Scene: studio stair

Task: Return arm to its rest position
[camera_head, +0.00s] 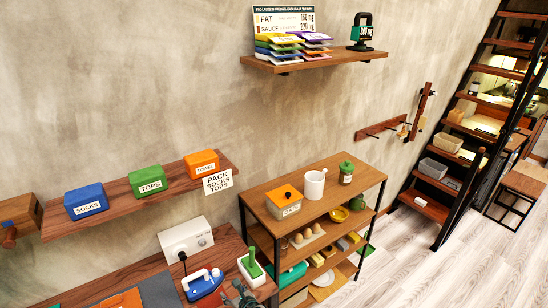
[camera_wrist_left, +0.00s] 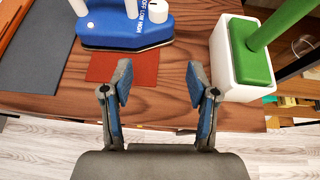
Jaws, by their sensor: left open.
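My left gripper (camera_head: 243,297) shows at the bottom edge of the head view, in front of the wooden table (camera_head: 232,243). In the left wrist view my left gripper (camera_wrist_left: 158,85) is open, with two blue-padded fingers apart and nothing between them. The gripper appears above the table's front edge. My right gripper is not in view.
The iron (camera_head: 203,284) and the green-handled box (camera_head: 252,268) stand close to the gripper. A wooden shelf rack (camera_head: 330,205) stands to the right. A wall shelf (camera_head: 120,203) holds blue, green and orange boxes. The floor (camera_head: 440,275) at right is clear.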

